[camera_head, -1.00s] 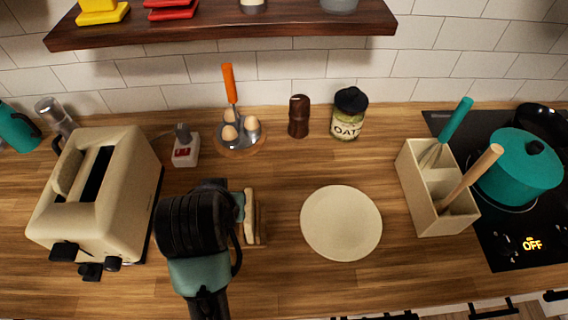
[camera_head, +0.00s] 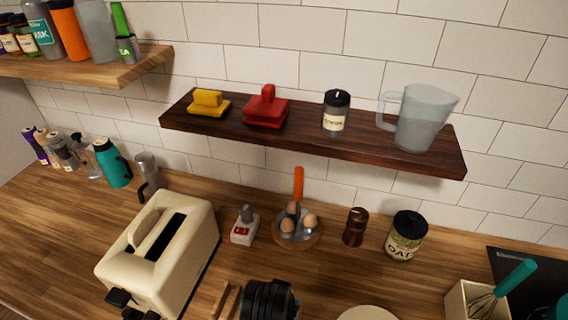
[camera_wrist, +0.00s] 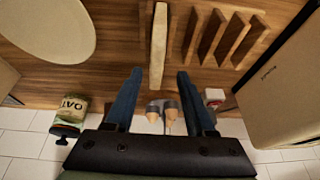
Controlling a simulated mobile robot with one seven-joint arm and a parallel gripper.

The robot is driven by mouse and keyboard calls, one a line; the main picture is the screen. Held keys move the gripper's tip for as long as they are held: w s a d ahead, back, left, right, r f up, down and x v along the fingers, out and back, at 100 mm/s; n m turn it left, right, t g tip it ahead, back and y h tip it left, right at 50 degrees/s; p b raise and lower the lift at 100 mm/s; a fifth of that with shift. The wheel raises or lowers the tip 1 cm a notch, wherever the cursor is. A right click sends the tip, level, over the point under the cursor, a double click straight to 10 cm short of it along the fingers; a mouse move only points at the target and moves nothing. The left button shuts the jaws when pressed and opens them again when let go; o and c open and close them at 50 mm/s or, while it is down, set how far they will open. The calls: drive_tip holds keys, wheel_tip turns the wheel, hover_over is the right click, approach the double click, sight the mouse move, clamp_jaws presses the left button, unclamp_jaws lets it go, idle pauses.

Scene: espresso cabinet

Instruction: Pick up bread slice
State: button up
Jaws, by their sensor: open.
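The bread slice (camera_wrist: 158,45) shows in the wrist view as a pale upright slab with a brown edge, seen nearly edge-on. My gripper (camera_wrist: 159,74) is open, with its two dark blue fingers pointing toward the slice. The slice lines up between the fingers and nothing is clamped. Whether the fingertips reach beside the slice is hard to tell. A slatted wooden rack (camera_wrist: 225,38) stands just right of the slice. In the head view, part of my black wrist (camera_head: 268,300) shows at the bottom edge, and the slice is not clearly visible there.
The cream toaster (camera_head: 165,250) stands left of the rack; it also shows in the wrist view (camera_wrist: 290,90). A pale plate (camera_wrist: 45,25) lies on the slice's other side. An egg holder (camera_head: 297,232), pepper mill (camera_head: 355,227) and oat jar (camera_head: 405,236) stand near the wall. A shelf (camera_head: 315,140) hangs above.

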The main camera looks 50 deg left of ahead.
drive_tip(key=shift+d+p+x, duration=0.15)
drive_tip(key=shift+p+x, duration=0.2)
drive_tip(key=shift+x, duration=0.95)
drive_tip(key=shift+d+p+x, duration=0.1)
drive_tip(key=shift+p+x, duration=0.25)
drive_tip(key=shift+x, duration=0.9)
clamp_jaws()
